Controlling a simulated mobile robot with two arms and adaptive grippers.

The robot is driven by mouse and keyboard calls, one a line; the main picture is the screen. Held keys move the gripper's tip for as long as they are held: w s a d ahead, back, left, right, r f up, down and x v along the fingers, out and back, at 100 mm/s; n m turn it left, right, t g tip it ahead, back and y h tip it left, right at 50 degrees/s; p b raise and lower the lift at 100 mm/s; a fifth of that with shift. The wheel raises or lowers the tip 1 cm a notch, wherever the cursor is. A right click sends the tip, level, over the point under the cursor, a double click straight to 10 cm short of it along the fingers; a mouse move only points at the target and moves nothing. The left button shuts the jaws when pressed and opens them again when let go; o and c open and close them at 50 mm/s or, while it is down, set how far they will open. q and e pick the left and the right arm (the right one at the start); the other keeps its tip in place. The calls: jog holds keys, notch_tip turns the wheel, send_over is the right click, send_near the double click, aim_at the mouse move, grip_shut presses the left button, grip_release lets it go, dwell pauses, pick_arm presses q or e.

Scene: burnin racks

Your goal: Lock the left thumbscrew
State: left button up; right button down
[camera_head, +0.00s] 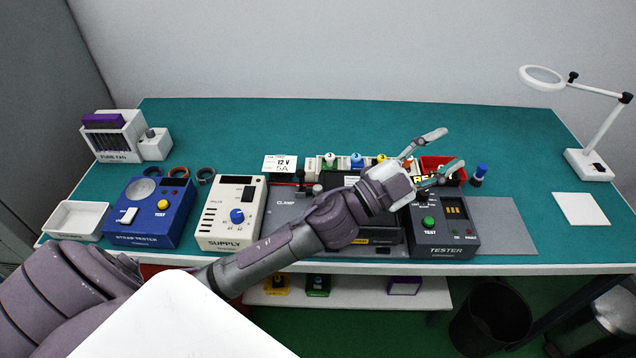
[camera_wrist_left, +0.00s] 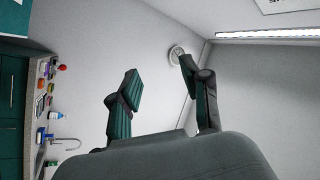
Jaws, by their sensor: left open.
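The left thumbscrew cannot be told for sure. A small dark upright knob (camera_head: 300,176) stands at the back of the dark plate marked CLAMP (camera_head: 284,205), and might be it. My left forearm crosses in front of the dark unit on this plate and hides much of it. My left gripper (camera_head: 453,147) is to the right of the plate, above the red bin (camera_head: 455,178) and the TESTER (camera_head: 443,228). Its two fingers are spread and nothing is between them.
The blue strap tester (camera_head: 152,210), the SUPPLY box (camera_head: 231,212) and a white tray (camera_head: 78,218) stand at the left. Several coloured-top items line up behind my forearm. A magnifier lamp (camera_head: 588,163) stands at the right.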

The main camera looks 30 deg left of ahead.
pick_arm(q)
jog(key=s+d+r+m+g+h, duration=0.2)
jog(key=d+m+g+h, duration=0.45)
jog(key=m+g, duration=0.35)
jog(key=m+g+y, duration=0.4)
jog(key=g+y, duration=0.5)
jog(key=y, duration=1)
send_over(318, 187)
notch_tip(318, 187, down, 8)
jog(key=f, duration=0.1)
jog(key=shift+h, duration=0.25)
notch_tip(318, 187, down, 13)
jog(key=p, duration=0.4)
jog(key=shift+f, duration=0.1)
grip_shut()
